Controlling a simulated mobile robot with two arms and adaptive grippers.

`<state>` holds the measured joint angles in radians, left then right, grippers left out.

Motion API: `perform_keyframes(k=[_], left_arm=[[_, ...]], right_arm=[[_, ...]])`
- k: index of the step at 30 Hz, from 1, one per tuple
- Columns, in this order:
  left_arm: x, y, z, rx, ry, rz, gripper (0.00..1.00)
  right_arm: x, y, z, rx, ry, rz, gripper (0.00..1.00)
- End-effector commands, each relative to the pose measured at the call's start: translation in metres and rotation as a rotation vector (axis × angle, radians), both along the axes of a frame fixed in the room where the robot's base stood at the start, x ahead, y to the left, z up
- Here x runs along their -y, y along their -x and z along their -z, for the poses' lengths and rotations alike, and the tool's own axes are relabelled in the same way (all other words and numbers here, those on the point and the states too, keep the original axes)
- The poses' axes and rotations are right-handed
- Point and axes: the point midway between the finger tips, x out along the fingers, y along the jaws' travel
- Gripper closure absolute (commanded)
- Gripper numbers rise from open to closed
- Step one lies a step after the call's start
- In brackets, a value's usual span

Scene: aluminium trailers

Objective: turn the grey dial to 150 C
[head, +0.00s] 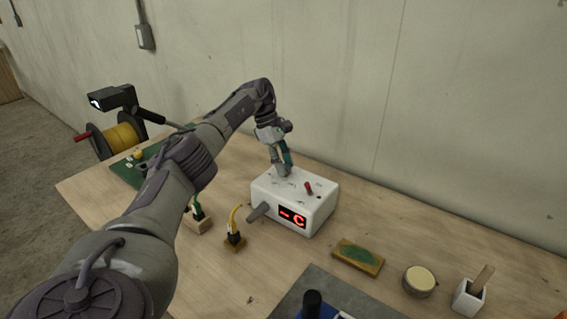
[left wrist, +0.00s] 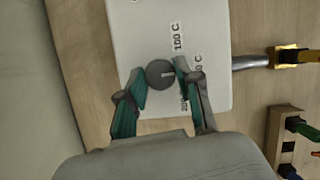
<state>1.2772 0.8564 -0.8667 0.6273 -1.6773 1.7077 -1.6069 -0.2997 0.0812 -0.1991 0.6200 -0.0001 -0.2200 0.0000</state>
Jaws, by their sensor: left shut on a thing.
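The white box (head: 318,212) stands on the workbench, and its red display (head: 292,217) reads "- C". In the left wrist view the round grey dial (left wrist: 159,72) sits on the box's top, its pale pointer line facing right. A "100 C" label (left wrist: 177,37) and a partly covered "200" label (left wrist: 184,103) lie around it; a label between them is mostly hidden by a finger, only its "C" clear. My left gripper (head: 283,168) is shut on the dial from above, with one teal-padded finger on each side, as the left wrist view (left wrist: 158,82) shows. My right gripper is out of view.
A red lever (head: 308,188) and a grey handle or nozzle (head: 259,212) are on the box. A yellow-cabled plug (head: 234,232) and a green plug (head: 196,211) stand left. A green-topped pad (head: 358,257), a round tin (head: 419,281) and a white pot (head: 468,297) stand right.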

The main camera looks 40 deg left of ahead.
Motion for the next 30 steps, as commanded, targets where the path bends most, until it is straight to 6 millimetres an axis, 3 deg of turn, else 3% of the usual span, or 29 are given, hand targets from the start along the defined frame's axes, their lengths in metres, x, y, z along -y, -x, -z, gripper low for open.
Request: perform_keyframes(k=[2, 3, 7, 17, 30], left_arm=[[0.000, -0.001, -0.001, 0.003, -0.001, -0.001, 1.00], [0.000, -0.001, -0.001, 0.003, -0.001, -0.001, 0.63], [0.000, 0.000, -0.001, 0.001, 0.000, -0.002, 0.41], [-0.001, 0.000, -0.003, 0.001, 0.000, -0.002, 0.41], [-0.024, 0.005, -0.061, 0.003, 0.000, -0.002, 0.41]], right_arm=[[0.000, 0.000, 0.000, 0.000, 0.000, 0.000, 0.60], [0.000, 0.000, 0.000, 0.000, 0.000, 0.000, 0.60], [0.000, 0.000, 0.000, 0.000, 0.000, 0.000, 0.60], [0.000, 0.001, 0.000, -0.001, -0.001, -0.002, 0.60], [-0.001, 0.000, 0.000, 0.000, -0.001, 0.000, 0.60]])
